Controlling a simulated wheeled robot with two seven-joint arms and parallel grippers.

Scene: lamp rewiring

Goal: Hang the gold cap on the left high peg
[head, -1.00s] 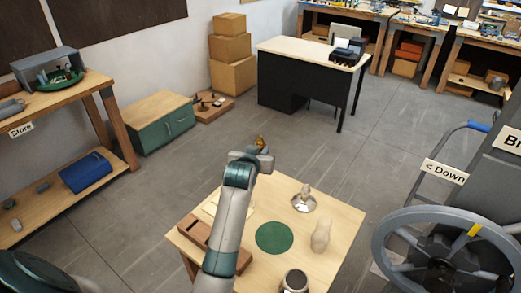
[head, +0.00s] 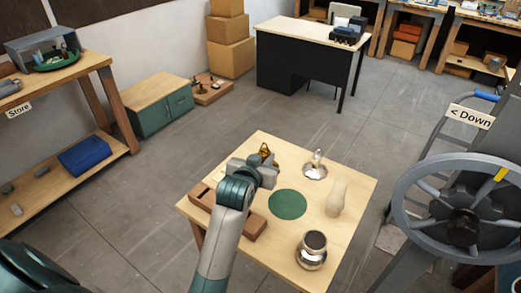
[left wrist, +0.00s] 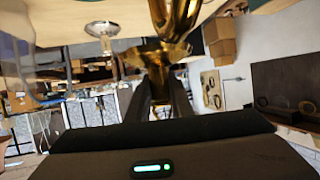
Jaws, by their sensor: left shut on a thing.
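The gold cap (head: 265,149) is held upright at the tip of my left gripper (head: 261,160), above the back left part of the wooden table. In the left wrist view the shiny gold cap (left wrist: 172,22) sits between the two dark fingers of the left gripper (left wrist: 160,80), which are shut on its narrow part. Its far end is cut off by the top edge of that view. I cannot pick out the left high peg in either view. My right gripper is not in view.
The table (head: 340,262) bears a green round mat (head: 287,204), a silver lamp piece (head: 315,170), a pale rounded object (head: 336,198), a metal jar (head: 311,252) and a brown wooden tray (head: 252,228). A handwheel (head: 405,215) stands right. Floor behind the table is clear.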

